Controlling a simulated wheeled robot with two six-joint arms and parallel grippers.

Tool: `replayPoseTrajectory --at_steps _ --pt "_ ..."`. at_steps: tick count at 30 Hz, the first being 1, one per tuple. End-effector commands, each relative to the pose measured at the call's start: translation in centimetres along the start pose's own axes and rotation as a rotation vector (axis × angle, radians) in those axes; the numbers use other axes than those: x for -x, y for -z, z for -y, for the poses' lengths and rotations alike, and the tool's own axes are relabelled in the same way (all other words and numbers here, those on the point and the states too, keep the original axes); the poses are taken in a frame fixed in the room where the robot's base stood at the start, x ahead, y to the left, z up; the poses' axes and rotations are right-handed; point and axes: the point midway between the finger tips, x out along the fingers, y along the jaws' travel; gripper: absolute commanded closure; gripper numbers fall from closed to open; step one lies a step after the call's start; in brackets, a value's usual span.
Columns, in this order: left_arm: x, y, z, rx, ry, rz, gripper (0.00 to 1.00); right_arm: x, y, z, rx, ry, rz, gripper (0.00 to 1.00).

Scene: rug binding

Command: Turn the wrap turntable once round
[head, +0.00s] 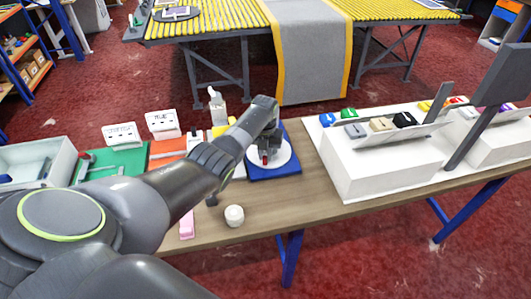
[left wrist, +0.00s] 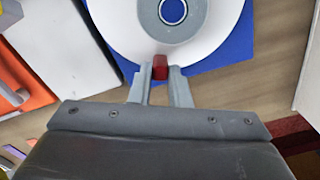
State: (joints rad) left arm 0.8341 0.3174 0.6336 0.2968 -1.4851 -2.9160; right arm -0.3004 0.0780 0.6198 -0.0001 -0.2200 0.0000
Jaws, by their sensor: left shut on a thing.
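The wrap turntable is a white round disc (head: 283,153) on a blue square base (head: 291,172), at the middle of the wooden table. A small red knob (left wrist: 160,68) is at the disc's near edge. My left gripper (left wrist: 160,72) is shut on the red knob, one finger on each side of it. In the head view the gripper (head: 265,158) is over the disc's left part and hides some of it. My right gripper is not in view.
A white bottle (head: 217,106) stands behind the arm. A white roll (head: 234,216) and a pink piece (head: 187,225) lie near the front edge. Green and orange mats (head: 120,161) are at left.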

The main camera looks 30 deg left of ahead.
Motion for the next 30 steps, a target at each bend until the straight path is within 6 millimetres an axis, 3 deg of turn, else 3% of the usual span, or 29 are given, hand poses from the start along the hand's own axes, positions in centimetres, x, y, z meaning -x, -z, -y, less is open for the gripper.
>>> replayPoseTrajectory --at_steps 13,14,18,30 --pt "-0.07 0.07 -0.1 -0.003 -0.002 -0.003 1.0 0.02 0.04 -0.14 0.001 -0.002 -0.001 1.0" --pt "-0.07 0.07 -0.1 -0.003 -0.002 -0.003 0.8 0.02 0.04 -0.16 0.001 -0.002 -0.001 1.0" --pt "-0.05 0.05 -0.08 -0.003 -0.002 -0.002 0.62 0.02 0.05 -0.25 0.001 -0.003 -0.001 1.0" --pt "0.58 -0.06 -0.04 -0.003 0.0 0.002 0.62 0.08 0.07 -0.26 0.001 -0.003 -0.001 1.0"
